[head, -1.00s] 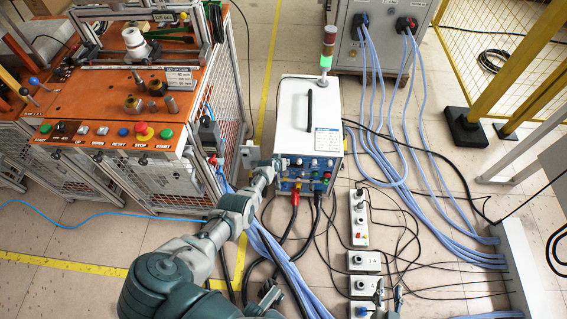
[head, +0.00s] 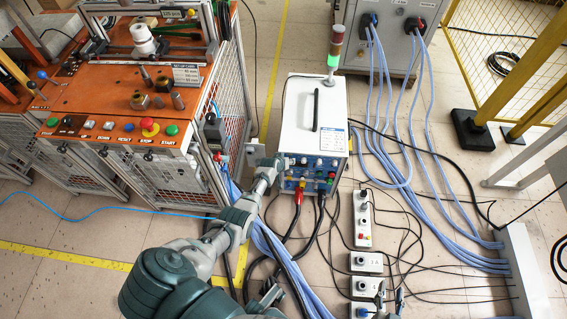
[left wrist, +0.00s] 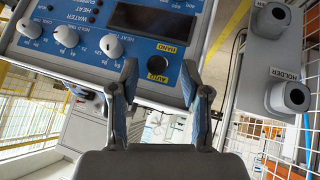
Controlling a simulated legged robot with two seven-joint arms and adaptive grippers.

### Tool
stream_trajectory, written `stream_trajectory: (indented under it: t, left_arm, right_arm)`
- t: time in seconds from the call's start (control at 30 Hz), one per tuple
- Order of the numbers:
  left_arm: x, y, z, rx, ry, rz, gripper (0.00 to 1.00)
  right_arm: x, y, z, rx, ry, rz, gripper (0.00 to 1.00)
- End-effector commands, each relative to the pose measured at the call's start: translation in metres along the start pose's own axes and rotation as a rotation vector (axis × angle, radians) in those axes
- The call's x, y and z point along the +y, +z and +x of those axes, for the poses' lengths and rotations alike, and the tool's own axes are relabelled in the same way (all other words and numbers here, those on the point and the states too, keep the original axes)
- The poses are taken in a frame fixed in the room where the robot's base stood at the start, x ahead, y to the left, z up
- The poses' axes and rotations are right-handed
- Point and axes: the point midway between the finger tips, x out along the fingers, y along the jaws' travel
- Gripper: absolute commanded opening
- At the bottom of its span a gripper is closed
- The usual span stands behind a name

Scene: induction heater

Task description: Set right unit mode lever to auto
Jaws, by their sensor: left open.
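The mode lever (left wrist: 157,66) is a small dark knob on the blue panel in the left wrist view, between yellow HAND and AUTO labels. Which label it points to is unclear. My left gripper (left wrist: 160,82) is open, its two fingertips on either side of the lever; contact cannot be told. In the head view my left arm reaches the front panel of the white heater unit (head: 298,118), and the left gripper (head: 283,162) is small at the panel's left edge. The lever is not discernible there. My right gripper (head: 330,296) shows at the bottom edge, fingers wide apart.
An orange workbench (head: 110,90) with buttons stands at left. A grey cabinet (head: 390,45) stands behind. Cables and control boxes (head: 363,220) lie on the floor at right. In the left wrist view, grey holders (left wrist: 285,95) sit on a mesh right of the panel.

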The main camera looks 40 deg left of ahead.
Motion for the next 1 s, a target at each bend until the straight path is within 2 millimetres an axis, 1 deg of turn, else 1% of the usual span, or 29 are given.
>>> stream_trajectory:
  t: [0.3,0.5,0.67,1.0]
  left_arm:
    - [0.002,0.003,-0.035,-0.002,0.001,0.000,0.47]
    - [0.001,0.002,-0.051,-0.004,0.001,0.000,0.47]
    - [0.001,0.002,-0.055,-0.004,0.001,0.000,0.47]
    - [0.001,0.002,-0.055,-0.004,0.001,-0.001,0.47]
  right_arm:
    - [0.000,0.000,0.000,0.000,0.000,0.000,0.40]
    - [0.000,0.000,0.000,0.000,0.000,0.000,0.40]
    - [0.000,0.000,0.000,0.000,0.001,0.000,0.40]
    - [0.001,0.000,0.002,-0.002,0.001,0.001,0.40]
